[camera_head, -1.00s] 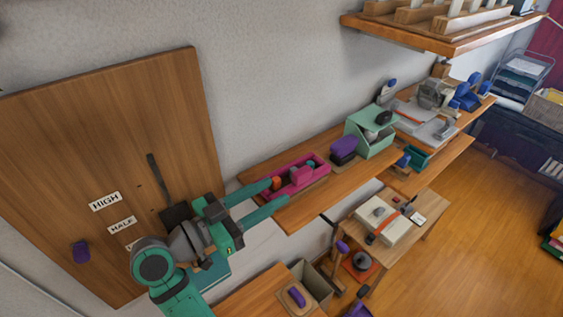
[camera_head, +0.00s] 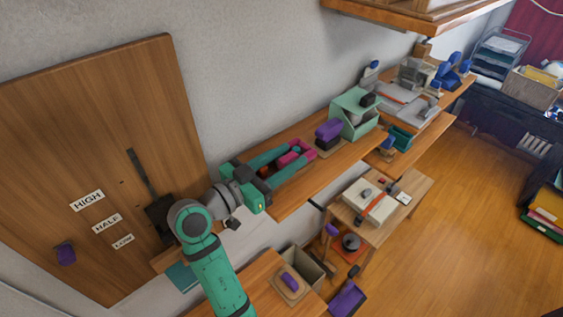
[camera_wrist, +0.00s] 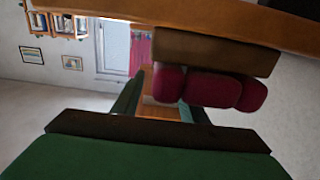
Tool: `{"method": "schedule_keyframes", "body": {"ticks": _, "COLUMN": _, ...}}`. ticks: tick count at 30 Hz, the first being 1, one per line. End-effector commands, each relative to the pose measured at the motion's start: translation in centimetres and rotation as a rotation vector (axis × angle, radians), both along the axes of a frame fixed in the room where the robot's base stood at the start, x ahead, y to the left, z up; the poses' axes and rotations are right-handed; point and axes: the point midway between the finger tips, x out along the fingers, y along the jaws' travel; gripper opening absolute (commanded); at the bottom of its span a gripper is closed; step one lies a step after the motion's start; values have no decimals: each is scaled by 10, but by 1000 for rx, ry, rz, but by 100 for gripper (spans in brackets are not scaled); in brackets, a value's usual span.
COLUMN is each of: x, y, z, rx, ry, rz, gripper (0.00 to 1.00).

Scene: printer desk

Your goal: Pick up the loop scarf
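A magenta padded loop, which looks like the loop scarf (camera_head: 298,146), lies on the long wooden wall shelf. In the wrist view, rounded dark red rolls (camera_wrist: 212,88) on a brown base (camera_wrist: 215,53) seem to be the same thing. My gripper (camera_head: 302,156) is open, its two long teal fingers level and reaching along the shelf to the loop. In the head view the fingers overlap much of the loop. Contact cannot be told.
Just beyond the loop stand a purple object (camera_head: 328,131) and a mint-green open box (camera_head: 352,116). The wall runs behind the shelf (camera_head: 300,198). A higher shelf (camera_head: 415,17) overhangs at the top. A wooden panel with a lever (camera_head: 137,172) is at left.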

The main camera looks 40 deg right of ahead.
Motion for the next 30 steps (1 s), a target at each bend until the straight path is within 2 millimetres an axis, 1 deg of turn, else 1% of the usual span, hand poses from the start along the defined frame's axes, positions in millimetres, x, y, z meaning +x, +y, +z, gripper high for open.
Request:
{"method": "schedule_keyframes", "body": {"ticks": 3, "x": 0, "y": -6, "z": 0, "rx": 1, "ry": 0, "rz": 0, "gripper": 39}}
{"method": "schedule_keyframes", "body": {"ticks": 9, "x": 1, "y": -6, "z": 0, "rx": 1, "ry": 0, "rz": 1, "gripper": 39}}
{"method": "schedule_keyframes", "body": {"ticks": 10, "x": 1, "y": -6, "z": 0, "rx": 0, "ry": 0, "rz": 1, "gripper": 34}}
{"method": "schedule_keyframes", "body": {"ticks": 11, "x": 1, "y": -6, "z": 0, "rx": 1, "ry": 0, "rz": 1, "gripper": 27}}
{"method": "schedule_keyframes", "body": {"ticks": 12, "x": 0, "y": -7, "z": 0, "rx": 0, "ry": 0, "rz": 0, "gripper": 18}}
{"method": "schedule_keyframes", "body": {"ticks": 14, "x": 0, "y": -7, "z": 0, "rx": 0, "ry": 0, "rz": -1, "gripper": 3}}
{"method": "schedule_keyframes", "body": {"ticks": 15, "x": 0, "y": -7, "z": 0, "rx": 0, "ry": 0, "rz": -1, "gripper": 0}}
{"method": "schedule_keyframes", "body": {"ticks": 25, "x": 0, "y": -8, "z": 1, "rx": 0, "ry": -1, "rz": -2, "gripper": 0}}
{"method": "schedule_keyframes", "body": {"ticks": 30, "x": 0, "y": -8, "z": 10, "rx": 0, "ry": -2, "rz": -2, "gripper": 0}}
